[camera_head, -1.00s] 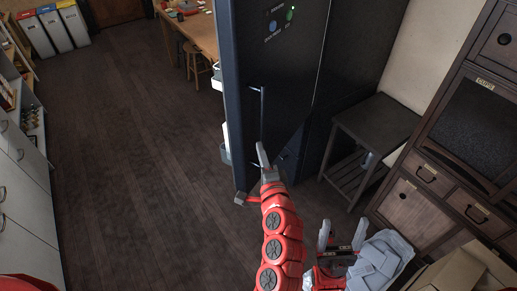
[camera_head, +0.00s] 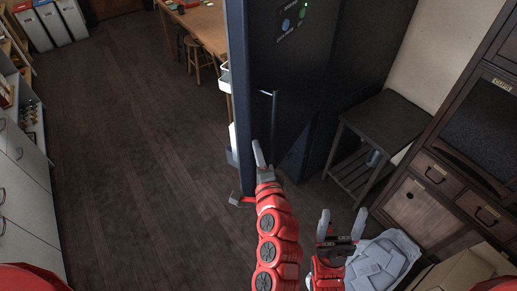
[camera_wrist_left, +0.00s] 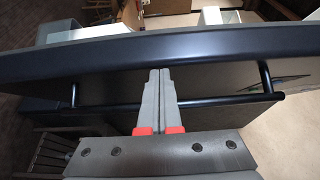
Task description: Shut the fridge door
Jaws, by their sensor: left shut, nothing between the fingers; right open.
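The fridge door (camera_head: 262,70) is dark and stands open, seen nearly edge-on in the head view, with white bins on its left side. Its handle (camera_head: 274,112) is a thin dark bar on the right face. My left gripper (camera_head: 259,154) is at the door near the lower part of the handle. In the left wrist view, its fingers (camera_wrist_left: 160,85) are shut and empty, crossing the handle bar (camera_wrist_left: 225,98) with tips close to the door edge (camera_wrist_left: 200,44). Contact cannot be told. My right gripper (camera_head: 341,222) is open and empty, lower right of the door.
The dark fridge body (camera_head: 365,50) stands behind the door. A small dark side table (camera_head: 385,118) and a wooden cabinet (camera_head: 425,210) are on the right. A cardboard box (camera_head: 460,272) is at lower right. Open wooden floor (camera_head: 140,150) lies left of the door.

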